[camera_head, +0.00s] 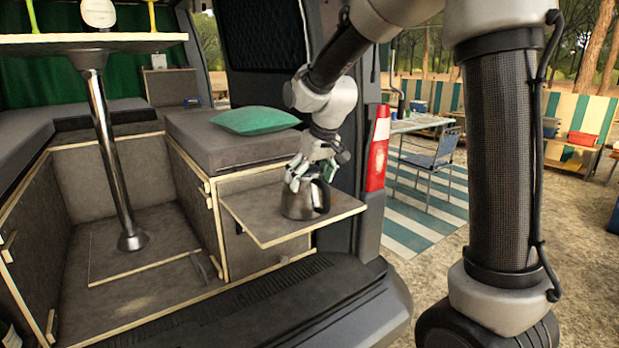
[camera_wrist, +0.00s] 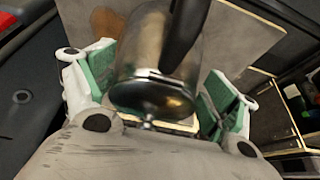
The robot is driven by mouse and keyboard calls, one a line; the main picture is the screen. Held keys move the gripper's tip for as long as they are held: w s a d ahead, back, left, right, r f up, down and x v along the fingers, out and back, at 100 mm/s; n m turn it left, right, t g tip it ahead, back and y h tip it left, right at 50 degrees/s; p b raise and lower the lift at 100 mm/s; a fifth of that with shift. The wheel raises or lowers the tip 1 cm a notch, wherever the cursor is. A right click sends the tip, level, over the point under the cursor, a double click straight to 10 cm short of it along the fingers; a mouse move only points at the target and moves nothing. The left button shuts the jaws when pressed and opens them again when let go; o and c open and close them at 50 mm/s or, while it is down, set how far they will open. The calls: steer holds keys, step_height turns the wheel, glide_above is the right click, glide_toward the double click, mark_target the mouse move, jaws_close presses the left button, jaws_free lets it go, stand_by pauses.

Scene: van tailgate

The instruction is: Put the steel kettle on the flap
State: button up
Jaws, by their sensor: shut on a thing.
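The steel kettle (camera_head: 300,201) is upright at the flap, with its dark handle on the right. The flap (camera_head: 262,228) is a grey board with pale edges that juts out from the van's bench box. My gripper (camera_head: 308,180) comes from above and is shut on the kettle near its top. In the wrist view the kettle (camera_wrist: 158,62) lies between the green finger pads of my gripper (camera_wrist: 155,95), with its black handle at the top. The kettle's base appears to touch the flap, but I cannot tell for sure whether it bears on it.
A green cushion (camera_head: 256,118) lies on the grey bench seat (camera_head: 222,145) behind the flap. The van's side pillar with a red tail light (camera_head: 378,148) is close on the right. A table post (camera_head: 112,160) stands at left. The flap's front and left parts are clear.

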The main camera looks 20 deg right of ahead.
steer(key=shift+f, duration=0.15)
steer(key=o, duration=1.5)
steer(key=v, duration=1.2)
steer(key=s+d+f+m, duration=0.1)
steer(key=s+d, duration=0.3)
steer(key=s, duration=0.5)
steer(key=s+d+f+m+h, duration=0.1)
steer(key=s+d, duration=0.3)
steer(key=s, duration=0.5)
steer(key=s+d+f+m, duration=0.1)
steer(key=s+d+f, duration=0.2)
steer(key=s, duration=0.6)
steer(key=shift+d+f+m, duration=0.3)
steer(key=shift+d+f, duration=0.05)
steer(key=shift+d, duration=0.1)
steer(key=shift+w, duration=0.1)
